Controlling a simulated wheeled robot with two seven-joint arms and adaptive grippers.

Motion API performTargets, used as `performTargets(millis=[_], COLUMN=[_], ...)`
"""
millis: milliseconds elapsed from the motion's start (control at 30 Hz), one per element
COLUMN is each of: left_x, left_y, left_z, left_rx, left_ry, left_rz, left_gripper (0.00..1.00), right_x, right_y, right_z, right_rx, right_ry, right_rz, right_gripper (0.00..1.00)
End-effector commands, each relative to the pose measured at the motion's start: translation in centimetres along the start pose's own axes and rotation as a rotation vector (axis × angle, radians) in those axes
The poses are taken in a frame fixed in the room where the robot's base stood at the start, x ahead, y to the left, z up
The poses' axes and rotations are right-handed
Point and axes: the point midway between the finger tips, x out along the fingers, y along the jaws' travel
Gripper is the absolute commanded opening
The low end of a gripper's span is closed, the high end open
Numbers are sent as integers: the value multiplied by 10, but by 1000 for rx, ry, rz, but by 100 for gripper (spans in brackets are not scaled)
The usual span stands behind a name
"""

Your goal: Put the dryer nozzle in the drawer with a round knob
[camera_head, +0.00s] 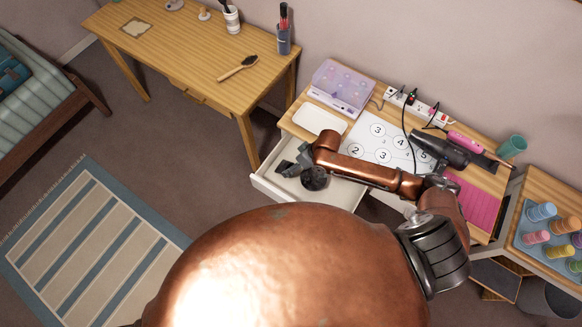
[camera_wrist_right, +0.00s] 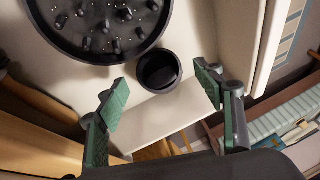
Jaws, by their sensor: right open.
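My right gripper (camera_head: 297,164) reaches down over the open white drawer (camera_head: 343,194) of the vanity. In the right wrist view the right gripper (camera_wrist_right: 163,83) is open, its green-padded fingers apart. A small black round hollow piece, seemingly the dryer nozzle (camera_wrist_right: 158,72), shows between and beyond the fingertips, with a gap on both sides. It appears to be inside the drawer; whether it rests on the floor is hard to tell. A black pronged diffuser (camera_wrist_right: 98,28) lies beside it and also shows in the head view (camera_head: 315,179). The drawer's knob is hidden. My left gripper is out of view.
The vanity top holds a numbered sheet (camera_head: 378,130), a dark hair dryer (camera_head: 440,150), a pink mat (camera_head: 477,205), a clear purple box (camera_head: 342,87) and a power strip (camera_head: 417,107). A wooden desk (camera_head: 190,60) stands left; a rack of rollers stands right.

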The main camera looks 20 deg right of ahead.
Motion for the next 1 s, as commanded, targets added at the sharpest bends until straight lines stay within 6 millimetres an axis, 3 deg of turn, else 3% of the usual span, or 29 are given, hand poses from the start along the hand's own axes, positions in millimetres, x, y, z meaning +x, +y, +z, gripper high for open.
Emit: performTargets(millis=[200, 400, 600, 1000], left_x=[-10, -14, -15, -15], left_y=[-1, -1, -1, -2], left_z=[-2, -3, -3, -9], left_rx=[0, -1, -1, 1], left_ry=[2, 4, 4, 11], left_rz=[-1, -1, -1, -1], left_gripper=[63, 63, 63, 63], right_x=[-51, -81, -93, -94], right_y=[0, 0, 0, 0], right_z=[-1, 0, 0, 1], right_rx=[-4, -1, -1, 0], right_ry=[2, 0, 0, 0], right_rz=[2, 1, 0, 0], right_gripper=[62, 62, 62, 62])
